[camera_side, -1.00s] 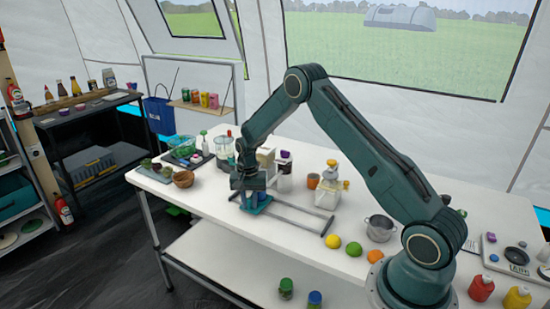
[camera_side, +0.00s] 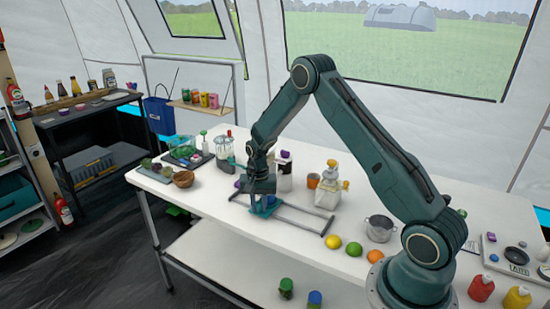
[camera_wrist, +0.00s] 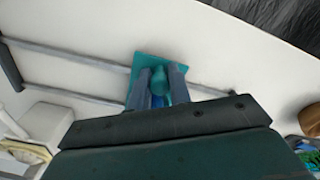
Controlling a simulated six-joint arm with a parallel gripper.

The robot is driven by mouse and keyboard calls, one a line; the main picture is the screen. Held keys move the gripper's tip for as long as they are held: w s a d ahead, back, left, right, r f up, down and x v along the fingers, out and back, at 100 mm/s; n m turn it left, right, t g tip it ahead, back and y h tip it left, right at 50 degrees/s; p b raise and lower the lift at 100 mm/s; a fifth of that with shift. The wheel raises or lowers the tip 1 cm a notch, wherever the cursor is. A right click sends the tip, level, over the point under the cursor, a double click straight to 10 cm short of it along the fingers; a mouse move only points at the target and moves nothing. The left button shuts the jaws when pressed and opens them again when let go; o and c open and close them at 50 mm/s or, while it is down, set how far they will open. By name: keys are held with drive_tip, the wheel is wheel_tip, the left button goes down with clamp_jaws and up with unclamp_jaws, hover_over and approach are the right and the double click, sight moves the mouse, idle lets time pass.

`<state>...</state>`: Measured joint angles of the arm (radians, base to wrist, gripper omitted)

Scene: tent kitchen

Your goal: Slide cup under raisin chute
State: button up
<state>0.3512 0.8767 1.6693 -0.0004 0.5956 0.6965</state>
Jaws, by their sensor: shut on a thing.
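A teal sliding plate (camera_side: 259,212) sits at the left part of a grey two-rail track on the white table; it also shows in the wrist view (camera_wrist: 147,62). My gripper (camera_side: 265,203) is low over the plate. In the wrist view its fingers (camera_wrist: 160,76) are closed around an upright teal knob (camera_wrist: 158,82) on the plate. A blue thing (camera_wrist: 157,101), possibly the cup, shows between the fingers, mostly hidden. A white dispenser with yellow parts (camera_side: 328,188), possibly the raisin chute, stands behind the track's right part.
The track's bare rails (camera_side: 297,228) run right from the plate. A steel pot (camera_side: 380,228) stands farther right. A wooden bowl (camera_side: 184,179) is to the left.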

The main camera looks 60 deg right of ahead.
drive_tip(key=o, duration=0.8)
drive_tip(key=shift+c, duration=0.2)
drive_tip(key=shift+r, duration=3.5)
drive_tip(key=shift+r, duration=0.1)
